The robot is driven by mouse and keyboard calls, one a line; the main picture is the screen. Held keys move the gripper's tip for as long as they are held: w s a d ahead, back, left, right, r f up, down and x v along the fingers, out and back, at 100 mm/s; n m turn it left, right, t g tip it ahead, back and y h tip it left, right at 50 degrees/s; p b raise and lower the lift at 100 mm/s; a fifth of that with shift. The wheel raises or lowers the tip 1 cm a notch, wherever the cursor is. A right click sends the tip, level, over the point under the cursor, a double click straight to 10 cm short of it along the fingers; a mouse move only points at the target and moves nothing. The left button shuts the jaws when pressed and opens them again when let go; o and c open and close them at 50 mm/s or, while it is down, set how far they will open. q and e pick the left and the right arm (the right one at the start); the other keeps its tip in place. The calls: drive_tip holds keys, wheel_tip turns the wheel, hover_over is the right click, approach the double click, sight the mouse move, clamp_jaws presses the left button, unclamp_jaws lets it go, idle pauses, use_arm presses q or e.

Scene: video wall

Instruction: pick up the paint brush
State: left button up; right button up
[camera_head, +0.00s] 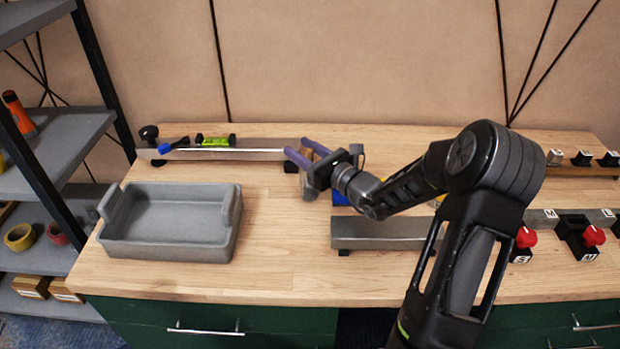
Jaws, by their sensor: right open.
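My right gripper (306,154) reaches in over the middle of the workbench, its two purple fingers pointing left and apart. No other thing is clearly the paint brush. My left gripper is not in view.
A grey tray (227,243) stands empty on the bench's left. A rail behind it carries a green level (215,140) and other tools. A grey rail (377,233) lies in front of my right gripper. Red-knobbed items (593,236) stand at right. Shelves (62,150) border the left.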

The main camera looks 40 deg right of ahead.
idle(0.3)
clamp_jaws()
idle(0.3)
